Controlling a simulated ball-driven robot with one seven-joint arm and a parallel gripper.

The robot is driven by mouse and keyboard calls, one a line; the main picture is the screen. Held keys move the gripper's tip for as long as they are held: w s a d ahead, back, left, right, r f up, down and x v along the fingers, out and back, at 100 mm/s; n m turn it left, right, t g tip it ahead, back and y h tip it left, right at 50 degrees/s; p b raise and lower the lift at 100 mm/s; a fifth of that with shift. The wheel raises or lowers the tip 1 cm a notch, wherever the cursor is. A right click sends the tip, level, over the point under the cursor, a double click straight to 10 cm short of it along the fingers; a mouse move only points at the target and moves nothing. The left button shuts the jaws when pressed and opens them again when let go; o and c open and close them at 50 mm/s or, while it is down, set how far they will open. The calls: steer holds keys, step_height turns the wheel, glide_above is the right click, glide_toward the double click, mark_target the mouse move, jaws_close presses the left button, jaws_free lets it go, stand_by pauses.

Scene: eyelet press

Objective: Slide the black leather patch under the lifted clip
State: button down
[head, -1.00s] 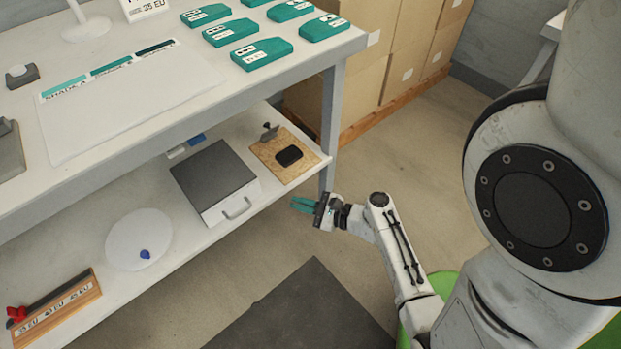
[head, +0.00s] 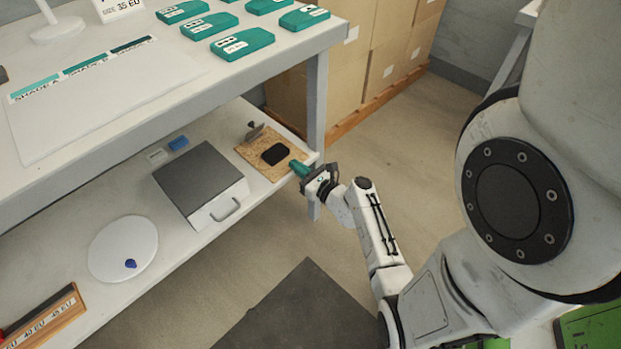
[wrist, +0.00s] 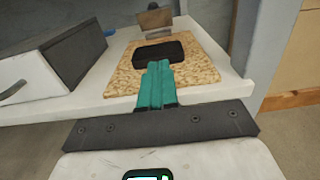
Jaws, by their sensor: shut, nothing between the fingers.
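The black leather patch (head: 275,155) lies flat on a cork-coloured board (head: 254,158) at the right end of the lower shelf. The clip (head: 255,131), a small grey metal piece, stands at the board's back edge behind the patch. The wrist view shows the patch (wrist: 158,53) with the clip (wrist: 155,22) standing beyond it, its plate tilted up. My gripper (head: 297,168) has its teal fingers together and empty. In the wrist view the fingertips (wrist: 158,68) appear just in front of the patch's near edge; I cannot tell whether they touch it.
A grey-topped box with a handle (head: 200,180) stands left of the board. A blue block (head: 179,143) and a white disc (head: 122,248) lie further left on the shelf. The upper table (head: 190,100) overhangs the shelf, and its leg (head: 317,100) stands close to my gripper.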

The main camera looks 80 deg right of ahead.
mark_target(285, 161)
steer(key=shift+x, duration=1.7)
steer(key=shift+b+x, duration=0.45)
steer(key=shift+x, duration=0.8)
steer(key=shift+a, duration=0.1)
